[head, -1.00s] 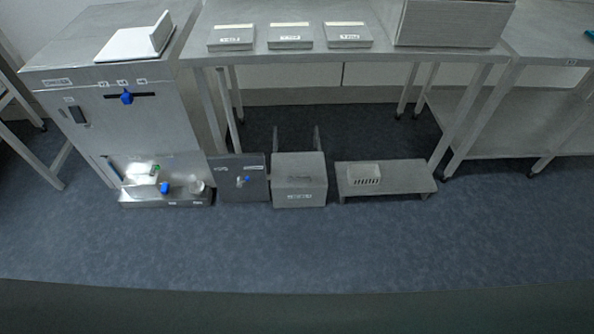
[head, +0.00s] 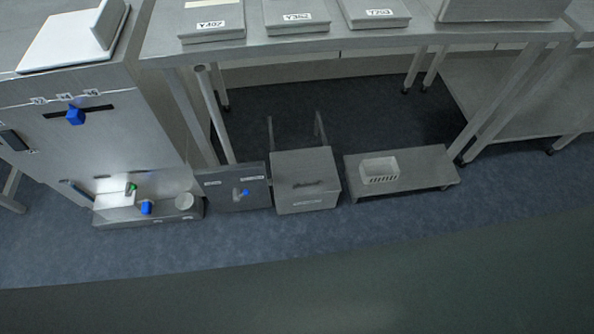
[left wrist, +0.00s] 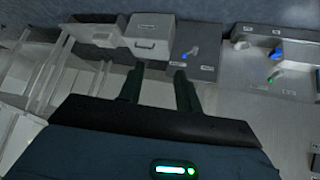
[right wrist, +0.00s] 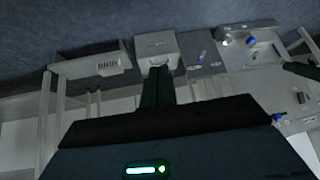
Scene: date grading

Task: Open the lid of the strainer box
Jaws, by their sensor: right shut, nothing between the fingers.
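The box that seems to be the strainer box is a grey metal box (head: 304,196) on the floor in the head view, with a dark handle on its top and a small label in front. Its lid (head: 305,165) looks closed. The box also shows at the top of the left wrist view (left wrist: 149,27) and of the right wrist view (right wrist: 154,43). My left gripper (left wrist: 159,70) is open and empty, with its fingers pointing toward the box. My right gripper (right wrist: 158,70) is shut and empty, also pointing toward it. Neither gripper shows in the head view.
A dark panel with a blue knob (head: 234,202) stands left of the box. A low bench (head: 425,176) with a white slotted basket (head: 379,170) is on the right. A steel table (head: 350,38) overhangs behind, and a machine (head: 95,130) stands left. Floor in front is clear.

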